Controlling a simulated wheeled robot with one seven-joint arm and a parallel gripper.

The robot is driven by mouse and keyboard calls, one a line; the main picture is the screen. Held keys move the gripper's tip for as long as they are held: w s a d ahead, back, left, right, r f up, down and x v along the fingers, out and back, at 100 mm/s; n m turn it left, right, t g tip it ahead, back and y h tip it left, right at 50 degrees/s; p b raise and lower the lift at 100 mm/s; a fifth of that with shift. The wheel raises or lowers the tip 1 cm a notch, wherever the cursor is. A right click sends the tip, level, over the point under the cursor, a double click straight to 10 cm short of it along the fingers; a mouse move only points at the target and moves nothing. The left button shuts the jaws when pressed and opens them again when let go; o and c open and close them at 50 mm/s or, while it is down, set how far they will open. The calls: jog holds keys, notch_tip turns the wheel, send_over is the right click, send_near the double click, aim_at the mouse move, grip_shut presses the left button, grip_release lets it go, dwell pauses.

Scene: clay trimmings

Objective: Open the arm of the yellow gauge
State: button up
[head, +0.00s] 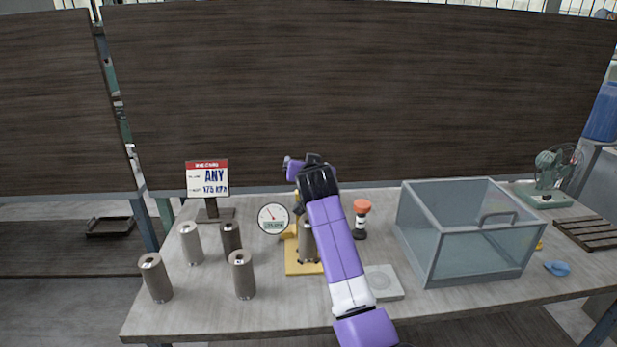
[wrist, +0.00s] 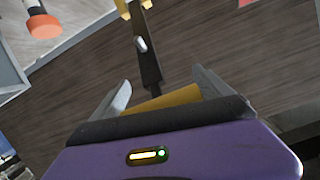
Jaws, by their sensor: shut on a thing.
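The yellow gauge stands on the table in the head view, with a yellow base (head: 303,268) and a round white dial (head: 273,218) at its left. A grey metal cylinder (head: 307,245) stands on its base, partly hidden by my arm. In the wrist view my gripper (wrist: 162,88) has a yellow piece (wrist: 165,101) between its two grey fingers, which appears to be the gauge's arm. A dark bar (wrist: 147,65) with a small silver part shows beyond the fingers. My wrist hides the gauge's upper part in the head view.
Several grey cylinders (head: 190,243) stand at the left, near a sign (head: 207,178) reading ANY and 175 KPA. An orange-topped bottle (head: 361,218) and a pale square plate (head: 383,283) are right of the gauge. A clear box (head: 463,240) stands further right.

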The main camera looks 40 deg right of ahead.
jog(key=shift+f, duration=0.6)
dwell(0.6)
jog(key=o, duration=1.7)
jog(key=shift+o, duration=0.7)
jog(key=shift+f, duration=0.1)
jog(key=shift+r, duration=0.35)
jog(key=b+v, duration=0.1)
jog(key=v, duration=0.6)
jog(key=shift+s+a, duration=0.2)
jog(key=shift+s, duration=0.1)
